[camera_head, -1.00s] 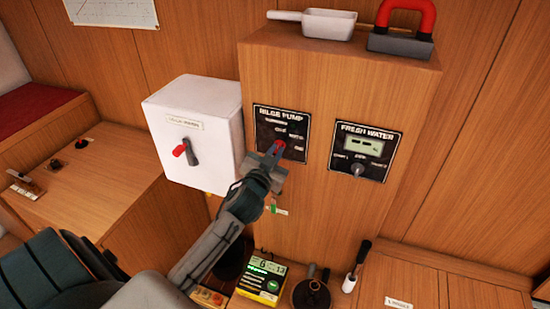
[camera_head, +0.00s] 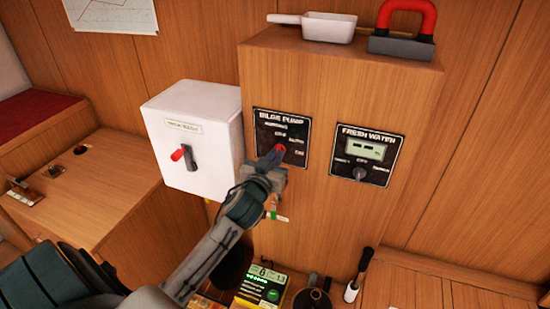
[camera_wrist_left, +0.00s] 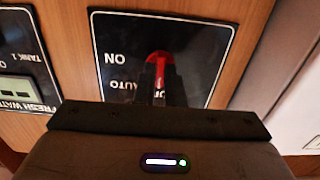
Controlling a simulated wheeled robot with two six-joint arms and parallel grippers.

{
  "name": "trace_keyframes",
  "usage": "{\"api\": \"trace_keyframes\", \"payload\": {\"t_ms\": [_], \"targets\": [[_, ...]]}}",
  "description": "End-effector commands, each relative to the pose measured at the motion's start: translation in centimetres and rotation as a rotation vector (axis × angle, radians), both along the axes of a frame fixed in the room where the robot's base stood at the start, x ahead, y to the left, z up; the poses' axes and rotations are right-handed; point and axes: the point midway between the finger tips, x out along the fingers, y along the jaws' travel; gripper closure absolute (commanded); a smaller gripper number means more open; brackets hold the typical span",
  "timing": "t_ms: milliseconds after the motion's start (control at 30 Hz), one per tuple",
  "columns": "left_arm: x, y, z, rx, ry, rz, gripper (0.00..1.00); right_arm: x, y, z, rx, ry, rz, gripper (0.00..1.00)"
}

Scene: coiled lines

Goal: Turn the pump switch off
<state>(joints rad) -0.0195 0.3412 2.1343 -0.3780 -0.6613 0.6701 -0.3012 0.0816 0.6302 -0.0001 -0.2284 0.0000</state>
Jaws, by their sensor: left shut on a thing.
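The black bilge pump panel (camera_head: 267,130) is on the front of the wooden cabinet, and it also shows upside down in the left wrist view (camera_wrist_left: 200,35). Its switch has a red tip (camera_head: 280,149), and the red part is close in the left wrist view (camera_wrist_left: 160,62). My left gripper (camera_head: 272,157) is at the panel, shut on the switch. The fingers hide much of the switch and the lower part of the panel. "ON" and "AUTO" can be read beside the switch in the wrist view. My right gripper is not in view.
The fresh water panel (camera_head: 365,155) is just right of the bilge panel. A white box with a red-tipped switch (camera_head: 193,135) stands to the left. A white scoop (camera_head: 318,26) and a red-handled block (camera_head: 402,44) lie on top of the cabinet (camera_head: 370,80).

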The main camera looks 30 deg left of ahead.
Motion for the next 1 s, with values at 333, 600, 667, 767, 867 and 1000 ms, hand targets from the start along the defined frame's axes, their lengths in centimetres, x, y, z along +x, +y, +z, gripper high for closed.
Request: {"api": "trace_keyframes", "payload": {"t_ms": [333, 600, 667, 767, 867, 1000], "targets": [[0.0, 0.0, 0.1, 0.0, -0.001, -0.001, 0.69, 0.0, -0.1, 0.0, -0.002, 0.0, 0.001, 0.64], [-0.7, -0.2, -0.1, 0.001, 0.0, -0.001, 0.69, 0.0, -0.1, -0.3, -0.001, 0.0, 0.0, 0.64], [-1.5, -0.4, -0.2, 0.001, -0.001, -0.002, 0.69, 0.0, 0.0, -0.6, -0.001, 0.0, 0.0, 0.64], [-3.3, -0.8, -0.3, 0.002, 0.0, -0.003, 0.69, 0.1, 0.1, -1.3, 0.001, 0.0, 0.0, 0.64], [-5.4, -1.3, -0.3, 0.001, -0.001, -0.002, 0.69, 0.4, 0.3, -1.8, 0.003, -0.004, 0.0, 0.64], [-8.0, -1.9, -0.3, 0.0, 0.0, -0.002, 0.69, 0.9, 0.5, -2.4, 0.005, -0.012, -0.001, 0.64]]}}
